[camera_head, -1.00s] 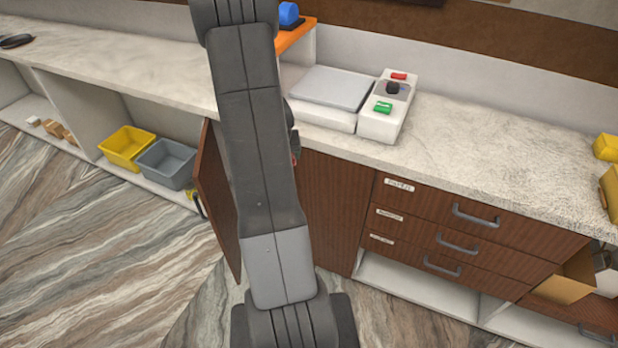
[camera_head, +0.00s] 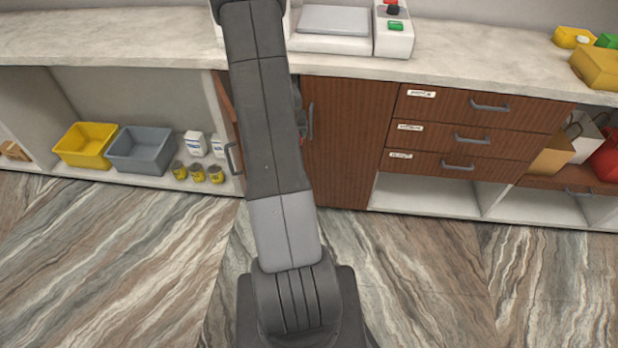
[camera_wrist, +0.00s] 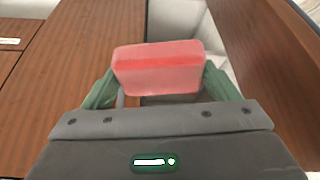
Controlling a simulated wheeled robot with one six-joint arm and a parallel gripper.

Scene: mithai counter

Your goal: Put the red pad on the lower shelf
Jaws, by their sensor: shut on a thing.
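The red pad (camera_wrist: 160,70) is a small pinkish-red block in the wrist view. My gripper (camera_wrist: 158,86) is shut on it, with a green finger at each end of the pad. Behind the pad, the wrist view shows a pale interior (camera_wrist: 183,35) between brown wood panels. Which surface is the lower shelf inside the cupboard cannot be told.
Left of the cupboard, an open shelf holds a yellow bin (camera_head: 85,146), a grey bin (camera_head: 141,151), white packets (camera_head: 195,144) and several small yellow tins (camera_head: 197,174). Drawers (camera_head: 470,139) stand at right. A scale (camera_head: 335,22) is on the counter (camera_head: 470,60). The floor in front is clear.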

